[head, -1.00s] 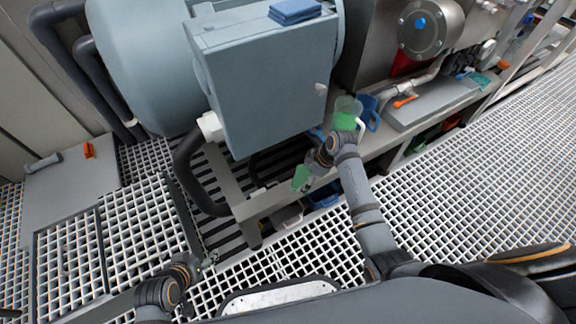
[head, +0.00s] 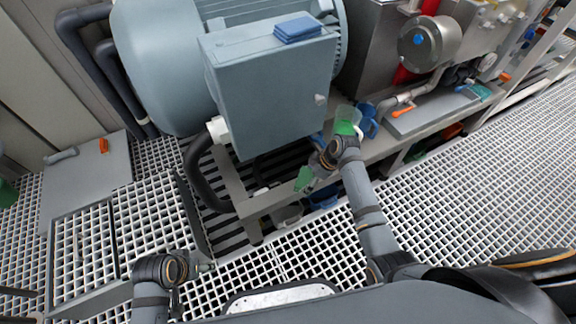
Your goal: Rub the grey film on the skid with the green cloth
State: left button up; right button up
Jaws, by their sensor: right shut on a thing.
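The green cloth (head: 304,179) hangs from my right gripper (head: 312,184), which is shut on it, just above the front edge of the skid. The skid (head: 262,200) is a grey frame below a large blue-grey motor and its box. I cannot make out the grey film; the box, my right arm and the cloth cover parts of the skid. Whether the cloth touches the skid is unclear. My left gripper (head: 204,267) is low over the floor grating, apart from the skid. Its fingers are too small to tell whether they are open.
A clear jug with something green (head: 346,126) and a blue jug (head: 368,122) stand on the skid right of the cloth. Folded blue cloths (head: 297,27) lie on the box (head: 268,92). Orange-handled tools lie on grey plates left and right. The grating at right is clear.

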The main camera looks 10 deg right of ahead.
jog(key=shift+r+p, duration=0.75)
jog(key=shift+r, duration=0.25)
jog(key=shift+r+p, duration=0.5)
jog(key=shift+p, duration=0.2)
pick_arm(q)
notch_tip(320, 180, down, 6)
jog(key=s+a+g+p, duration=0.1)
jog(key=a, duration=0.1)
jog(key=shift+s+a+n+y, duration=0.2)
jog(key=shift+s+n+y, duration=0.1)
jog(key=shift+y, duration=0.1)
pick_arm(e)
jog(key=shift+r, duration=0.55)
pick_arm(q)
jog(key=shift+f, duration=0.1)
